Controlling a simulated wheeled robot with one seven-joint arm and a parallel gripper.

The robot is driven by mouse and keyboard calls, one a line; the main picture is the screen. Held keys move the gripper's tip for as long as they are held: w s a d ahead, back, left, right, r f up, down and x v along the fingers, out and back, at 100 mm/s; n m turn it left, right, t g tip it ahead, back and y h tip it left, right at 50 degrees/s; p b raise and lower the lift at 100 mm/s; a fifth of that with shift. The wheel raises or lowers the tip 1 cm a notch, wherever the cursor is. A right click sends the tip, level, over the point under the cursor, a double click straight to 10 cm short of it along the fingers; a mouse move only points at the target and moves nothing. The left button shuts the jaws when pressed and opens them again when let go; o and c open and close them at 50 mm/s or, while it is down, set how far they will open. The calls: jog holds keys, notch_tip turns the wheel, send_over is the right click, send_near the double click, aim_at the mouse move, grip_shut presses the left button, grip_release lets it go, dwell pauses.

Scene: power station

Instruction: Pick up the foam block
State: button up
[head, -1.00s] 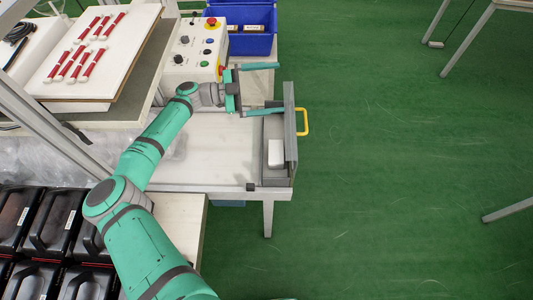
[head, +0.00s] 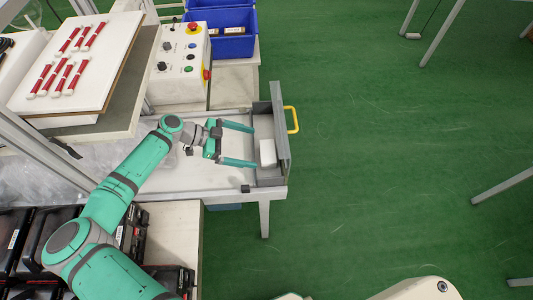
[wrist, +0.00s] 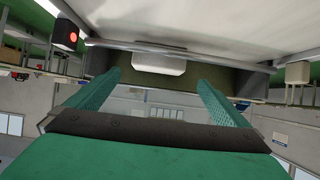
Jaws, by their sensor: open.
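The foam block (head: 267,153) is a small white block. It sits in the narrow grey tray (head: 267,178) with a raised side wall at the right end of the bench. My gripper (head: 256,145) is open and empty, its two teal fingers pointing right toward the tray. The block lies just beyond the fingertips, apart from them, nearer the lower finger. In the wrist view the white block (wrist: 158,64) shows beyond and between the two teal fingers, near the top of the picture.
A yellow handle (head: 292,119) is on the tray's outer wall. A control box (head: 180,65) with buttons and a blue bin (head: 228,32) stand behind. Red-and-white tubes (head: 68,62) lie on a raised board at left. The green floor at right is open.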

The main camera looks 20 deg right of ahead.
aim_at(267, 151)
jog(key=shift+x, duration=3.15)
jog(key=shift+s+r, duration=0.1)
jog(key=shift+s, duration=0.1)
jog(key=shift+c, duration=0.6)
jog(key=c, duration=1)
